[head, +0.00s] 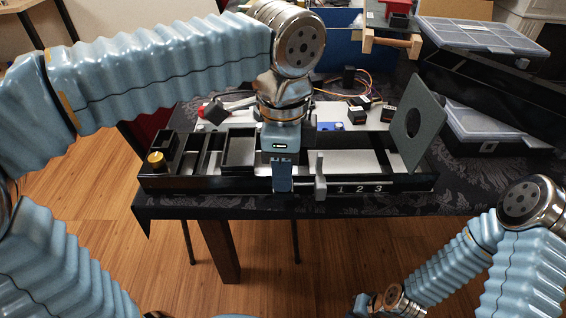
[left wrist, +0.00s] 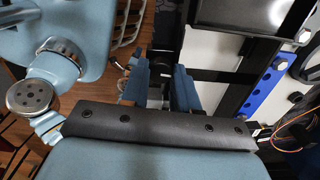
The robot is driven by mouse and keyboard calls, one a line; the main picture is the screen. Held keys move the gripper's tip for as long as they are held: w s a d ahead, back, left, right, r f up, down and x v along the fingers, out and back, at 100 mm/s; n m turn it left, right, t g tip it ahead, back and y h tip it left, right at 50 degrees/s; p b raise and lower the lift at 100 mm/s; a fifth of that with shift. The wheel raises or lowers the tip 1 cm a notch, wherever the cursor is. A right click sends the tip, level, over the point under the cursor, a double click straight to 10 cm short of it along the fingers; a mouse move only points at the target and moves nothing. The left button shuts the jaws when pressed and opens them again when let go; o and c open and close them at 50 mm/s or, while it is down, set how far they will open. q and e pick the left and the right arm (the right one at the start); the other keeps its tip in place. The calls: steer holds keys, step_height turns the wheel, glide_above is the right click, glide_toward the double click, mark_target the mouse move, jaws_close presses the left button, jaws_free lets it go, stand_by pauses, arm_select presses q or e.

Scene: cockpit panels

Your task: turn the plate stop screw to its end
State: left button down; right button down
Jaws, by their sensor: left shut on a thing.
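My left gripper (head: 282,186) points down at the front edge of the black panel tray (head: 210,182), left of the printed 1 2 3. In the left wrist view, the left gripper (left wrist: 160,88) is shut on a small dark thing between its two blue fingers. It appears to be the plate stop screw, though the fingers hide most of it. A grey upright stop (head: 320,178) stands just right of the gripper on the front rail. My right arm is at the lower right; its fingers do not show.
A grey plate with a round hole (head: 410,140) stands tilted at the tray's right end. A brass knob (head: 155,159) is at the left end. Small black blocks (head: 388,114) and wires lie behind. Clear organiser boxes (head: 485,38) stand at the right back.

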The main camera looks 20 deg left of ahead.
arm_select(q)
steer(key=shift+n, duration=0.7)
steer(key=c, duration=0.8)
jaws_free()
steer(key=shift+c, duration=0.2)
step_height(320, 180, up, 14)
steer(key=shift+f, duration=0.1)
